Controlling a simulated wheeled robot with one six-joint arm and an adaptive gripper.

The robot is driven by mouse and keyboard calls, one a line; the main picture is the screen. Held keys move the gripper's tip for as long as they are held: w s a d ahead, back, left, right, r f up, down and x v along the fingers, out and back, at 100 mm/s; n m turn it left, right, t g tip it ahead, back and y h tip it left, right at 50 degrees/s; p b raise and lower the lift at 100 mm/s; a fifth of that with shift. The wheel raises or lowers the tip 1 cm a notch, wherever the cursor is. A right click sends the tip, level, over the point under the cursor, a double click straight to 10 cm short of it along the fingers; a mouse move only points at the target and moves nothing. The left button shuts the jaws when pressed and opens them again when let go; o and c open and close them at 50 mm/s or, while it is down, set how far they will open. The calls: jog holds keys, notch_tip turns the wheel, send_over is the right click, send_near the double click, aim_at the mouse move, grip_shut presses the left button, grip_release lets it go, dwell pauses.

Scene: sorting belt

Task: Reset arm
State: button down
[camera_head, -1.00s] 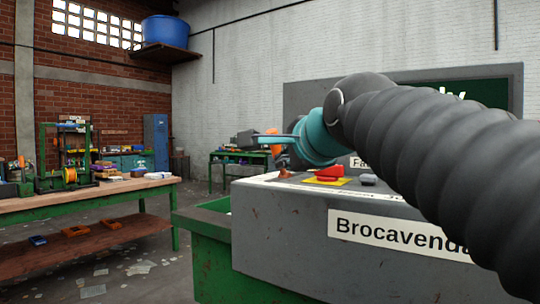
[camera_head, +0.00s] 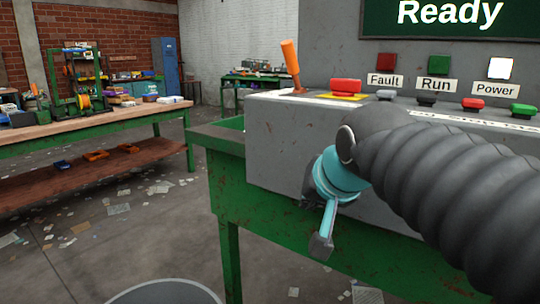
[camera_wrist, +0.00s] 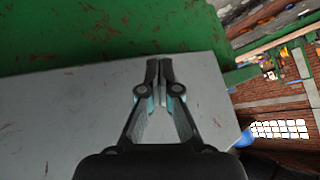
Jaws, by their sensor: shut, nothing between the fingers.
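My arm, in a dark ribbed sleeve, comes in from the right in the head view. My gripper (camera_head: 320,246) hangs at its end, pointing down in front of the grey control console (camera_head: 278,150). In the wrist view my gripper (camera_wrist: 159,68) has its two fingertips together with nothing between them. Behind it there, the grey console side (camera_wrist: 60,115) and green painted metal (camera_wrist: 110,30) show.
The console carries an orange lever (camera_head: 291,65), a red button (camera_head: 346,86) and several smaller buttons. A screen (camera_head: 450,15) reads "Ready"; the white Power lamp (camera_head: 501,68) is lit. A workbench (camera_head: 110,128) stands left. Littered floor (camera_head: 120,225) lies between.

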jog(key=s+d+f+n+g+h, duration=0.1)
jog(key=s+d+f, duration=0.3)
jog(key=s+f, duration=0.3)
jog(key=s+d+f+n+g+h, duration=0.1)
jog(key=s+d+f, duration=0.3)
jog(key=f, duration=0.8)
jog(key=s+g, duration=0.1)
jog(key=s, duration=0.1)
jog(key=shift+s+d, duration=0.4)
jog(key=shift+d, duration=0.15)
